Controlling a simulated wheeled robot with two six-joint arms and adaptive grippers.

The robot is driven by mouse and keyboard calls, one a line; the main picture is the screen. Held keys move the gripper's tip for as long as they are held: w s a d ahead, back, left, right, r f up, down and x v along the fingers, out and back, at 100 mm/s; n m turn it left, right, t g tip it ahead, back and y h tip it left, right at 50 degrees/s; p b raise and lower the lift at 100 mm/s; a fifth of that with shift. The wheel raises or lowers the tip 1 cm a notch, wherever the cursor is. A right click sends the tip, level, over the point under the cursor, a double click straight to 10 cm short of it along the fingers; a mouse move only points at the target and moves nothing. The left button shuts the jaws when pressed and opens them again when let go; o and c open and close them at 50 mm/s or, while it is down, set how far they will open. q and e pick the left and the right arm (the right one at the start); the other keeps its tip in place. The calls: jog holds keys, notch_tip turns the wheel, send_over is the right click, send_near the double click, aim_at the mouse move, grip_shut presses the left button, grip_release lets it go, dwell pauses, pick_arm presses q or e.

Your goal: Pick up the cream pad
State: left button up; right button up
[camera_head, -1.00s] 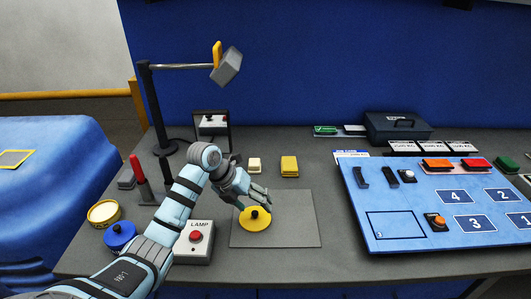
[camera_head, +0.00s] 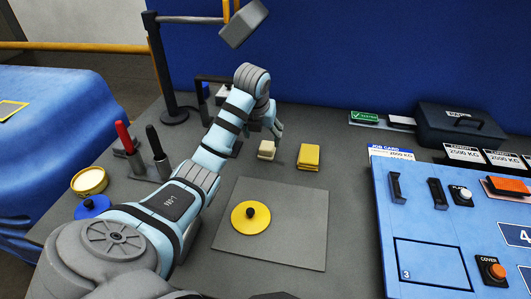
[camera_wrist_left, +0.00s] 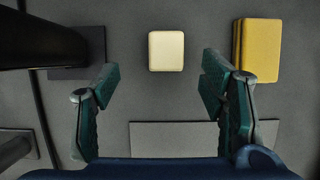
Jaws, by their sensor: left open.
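The cream pad (camera_head: 266,150) lies on the dark grey table, left of a yellow block. In the left wrist view the cream pad (camera_wrist_left: 166,51) shows whole, just beyond the fingertips and between their lines. My left gripper (camera_wrist_left: 161,78) is open and empty, with one finger on each side of the gap. In the head view my left gripper (camera_head: 275,132) hangs just behind and above the pad, pointing down, partly hidden by its own wrist. My right gripper is in neither view.
The yellow block (camera_head: 309,157) is close right of the pad. A grey mat (camera_head: 300,232) with a yellow knobbed disc (camera_head: 250,217) lies in front. A post with a hanging grey weight (camera_head: 243,23) stands behind. A blue panel (camera_head: 430,220) is at right.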

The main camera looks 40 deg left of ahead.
aim_at(267, 145)
pick_arm(q)
jog(key=x, duration=0.7)
jog(key=shift+w+d, duration=0.3)
jog(key=shift+w, duration=0.05)
jog(key=shift+f, duration=0.15)
jog(key=shift+c, duration=0.4)
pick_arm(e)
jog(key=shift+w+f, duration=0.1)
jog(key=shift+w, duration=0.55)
pick_arm(q)
jog(key=c, duration=1.2)
jog(key=shift+o, duration=0.2)
notch_tip(267, 145, up, 10)
jog(key=shift+r+p, duration=0.1)
jog(key=shift+p, duration=0.3)
jog(key=o, duration=0.4)
jog(key=shift+c, duration=1.3)
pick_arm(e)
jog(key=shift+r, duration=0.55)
